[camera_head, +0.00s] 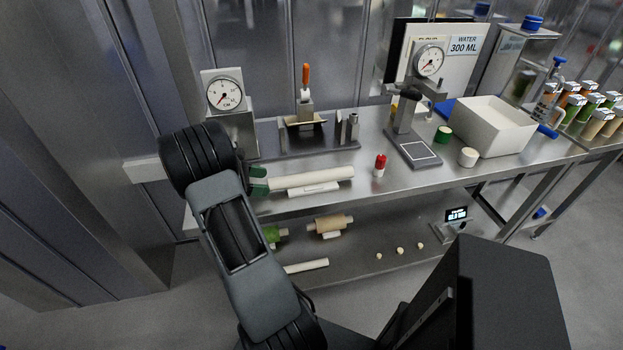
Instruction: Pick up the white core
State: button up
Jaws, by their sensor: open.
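A long white core (325,177) lies level on a low white cradle near the front edge of the steel table. A second white tube (306,266) lies on the shelf below; I cannot tell which one is meant. My wrist partly hides this spot, so I cannot tell whether the fingers surround that end.
A metal fixture (305,122) is behind the core. The lower shelf holds a brown roll (329,224) and a green roll (271,236).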

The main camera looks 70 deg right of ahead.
aim_at(278, 182)
jog(key=shift+p+x, duration=0.3)
jog(key=shift+x, duration=2.55)
jog(key=shift+w+d, duration=0.15)
jog(key=shift+c, duration=0.4)
jog(key=c, duration=1)
